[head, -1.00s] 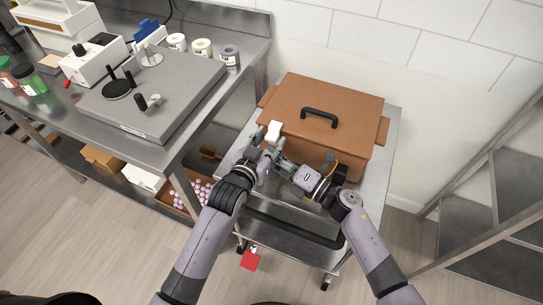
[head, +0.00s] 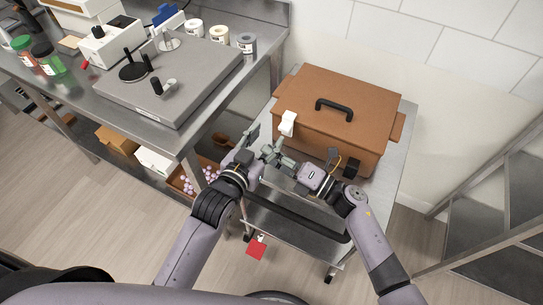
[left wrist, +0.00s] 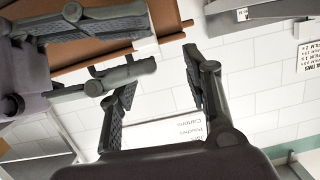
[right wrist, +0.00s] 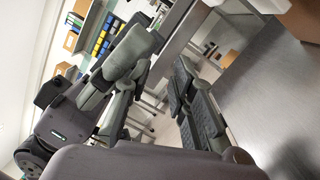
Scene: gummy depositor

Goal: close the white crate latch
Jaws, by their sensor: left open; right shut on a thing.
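The white latch (head: 288,122) is on the front left of the brown crate (head: 350,95), close to the lid's edge. Its exact angle is too small to tell. My left gripper (head: 257,142) is open, in front of and to the left of the latch, apart from it. Its spread fingers show in the left wrist view (left wrist: 163,88) with nothing between them. My right gripper (head: 277,157) is just below and right of the left one, also apart from the latch. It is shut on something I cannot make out. The two grippers overlap in view.
The crate stands on a metal cart (head: 395,165) with a dark push bar (head: 300,220). A steel bench (head: 175,140) with a grey machine (head: 170,85) stands close on the left. The tiled wall is behind, and a metal rack (head: 490,200) stands right.

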